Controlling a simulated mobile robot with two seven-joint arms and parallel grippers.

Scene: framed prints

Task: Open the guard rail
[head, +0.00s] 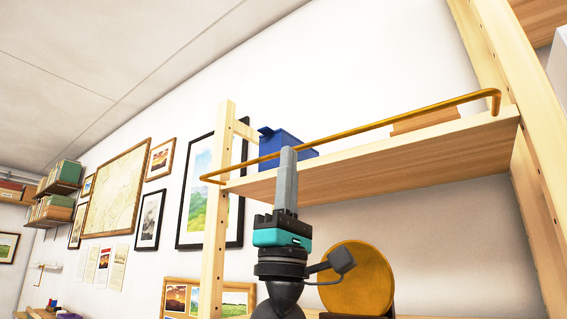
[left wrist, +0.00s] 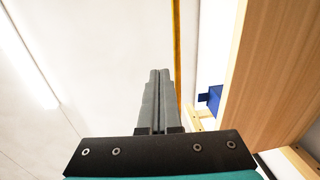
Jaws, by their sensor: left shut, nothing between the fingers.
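The guard rail (head: 350,131) is a thin orange-yellow bar along the front of a wooden shelf (head: 400,152). It runs from a bent end at the left post to a bent end at the right post. My left gripper (head: 288,152) points up in front of the shelf, shut and empty, its tip overlapping the rail in the head view. In the left wrist view the closed fingers (left wrist: 158,75) lie just left of the rail (left wrist: 177,50). I cannot tell whether they touch it. My right gripper is not in view.
A blue box (head: 283,147) and a flat wooden block (head: 425,119) sit on the shelf. Wooden posts (head: 215,200) stand at both ends. A round golden disc (head: 358,280) is below the shelf. Framed prints (head: 116,190) hang on the wall at left.

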